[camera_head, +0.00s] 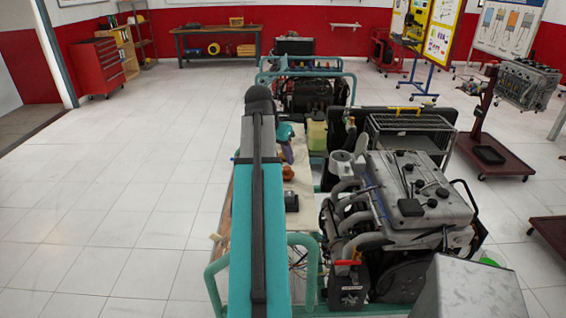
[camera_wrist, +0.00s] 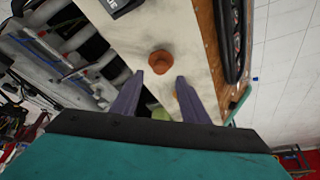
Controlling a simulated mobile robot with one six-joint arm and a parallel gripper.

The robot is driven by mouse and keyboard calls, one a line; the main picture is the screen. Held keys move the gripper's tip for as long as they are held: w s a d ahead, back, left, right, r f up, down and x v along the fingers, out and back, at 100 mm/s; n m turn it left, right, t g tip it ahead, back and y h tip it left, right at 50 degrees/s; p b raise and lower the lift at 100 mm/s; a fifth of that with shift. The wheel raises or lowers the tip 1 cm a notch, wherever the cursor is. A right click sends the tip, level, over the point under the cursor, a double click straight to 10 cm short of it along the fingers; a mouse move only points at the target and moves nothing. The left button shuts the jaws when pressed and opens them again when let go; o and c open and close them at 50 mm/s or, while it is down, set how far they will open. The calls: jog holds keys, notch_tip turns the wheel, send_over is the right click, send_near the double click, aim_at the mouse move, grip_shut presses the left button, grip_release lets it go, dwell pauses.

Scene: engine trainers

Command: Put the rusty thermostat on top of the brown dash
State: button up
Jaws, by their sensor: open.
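A rusty, orange-brown round piece, which looks like the thermostat (camera_wrist: 161,62), sits on a cream board (camera_wrist: 150,30) in the wrist view. A similar small rusty piece (camera_head: 287,172) shows just right of my arm in the head view. The brown wooden panel with black round gauges, which looks like the dash (camera_wrist: 208,40), runs along the board's right side in the wrist view. My gripper (camera_wrist: 160,80) is open and empty, its two purple-grey fingers pointing toward the rusty piece, which appears beyond the fingertips.
A grey engine (camera_head: 415,195) stands right of the board. A small black box (camera_head: 291,201) lies on the board, and a yellow-green container (camera_head: 317,135) is at its far end. Teal frame tubes (camera_head: 302,240) border the near side. The tiled floor at left is clear.

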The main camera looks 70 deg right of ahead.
jog(key=shift+b+v, duration=0.65)
jog(key=shift+v, duration=2.1)
jog(key=shift+w+f, duration=0.1)
